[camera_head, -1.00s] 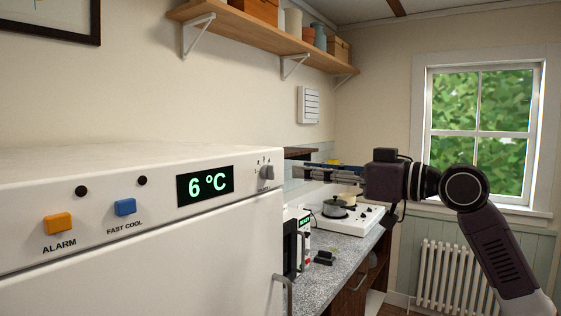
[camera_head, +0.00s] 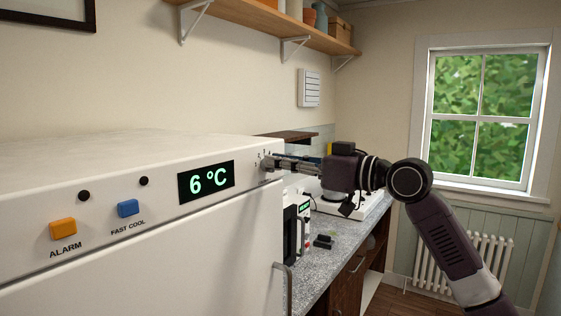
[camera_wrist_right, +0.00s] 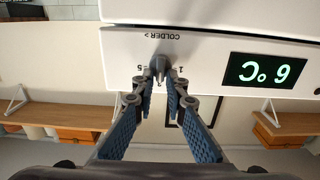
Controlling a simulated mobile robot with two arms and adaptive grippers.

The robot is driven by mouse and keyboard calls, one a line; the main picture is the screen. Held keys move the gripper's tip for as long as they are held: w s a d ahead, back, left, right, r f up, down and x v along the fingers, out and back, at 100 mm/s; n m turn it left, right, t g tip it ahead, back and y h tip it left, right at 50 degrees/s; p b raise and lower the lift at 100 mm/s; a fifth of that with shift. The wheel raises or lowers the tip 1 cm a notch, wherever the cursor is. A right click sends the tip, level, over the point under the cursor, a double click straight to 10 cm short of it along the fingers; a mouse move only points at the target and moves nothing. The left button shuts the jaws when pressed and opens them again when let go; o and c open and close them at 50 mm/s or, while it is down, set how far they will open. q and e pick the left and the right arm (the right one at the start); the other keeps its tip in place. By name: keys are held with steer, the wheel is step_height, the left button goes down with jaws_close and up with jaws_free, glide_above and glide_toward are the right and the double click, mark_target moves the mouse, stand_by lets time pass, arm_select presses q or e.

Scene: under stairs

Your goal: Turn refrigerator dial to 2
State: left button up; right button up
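The refrigerator's small grey dial (camera_head: 267,164) is on the white front panel, right of the display (camera_head: 206,182), which reads 6 °C. My right gripper (camera_head: 279,163) reaches in from the right with its fingertips at the dial. In the right wrist view, which is upside down, the dial (camera_wrist_right: 159,67) lies between and just ahead of the two fingertips of my right gripper (camera_wrist_right: 159,80). The fingers are apart, with a gap on each side of the knob. The dial's exact setting is hard to read. My left gripper is not in view.
A blue fast cool button (camera_head: 128,208) and an orange alarm button (camera_head: 62,229) are on the same panel, farther left. A grey counter (camera_head: 318,262) with a white cooker stands right of the refrigerator, below my right arm. A wooden shelf (camera_head: 262,22) is above.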

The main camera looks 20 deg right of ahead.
jaws_close()
steer(key=shift+n, duration=0.4)
steer(key=shift+s+a+f+n+b, duration=0.1)
steer(key=shift+n+b, duration=0.1)
steer(key=shift+n, duration=0.95)
steer(key=shift+s+a+n+b, duration=0.1)
steer(key=shift+n+b, duration=0.05)
steer(key=shift+n, duration=0.95)
steer(key=shift+s+a+f+n+b, duration=0.1)
steer(key=shift+n+b, duration=0.1)
steer(key=shift+n, duration=0.95)
steer(key=shift+o, duration=2.3)
jaws_free()
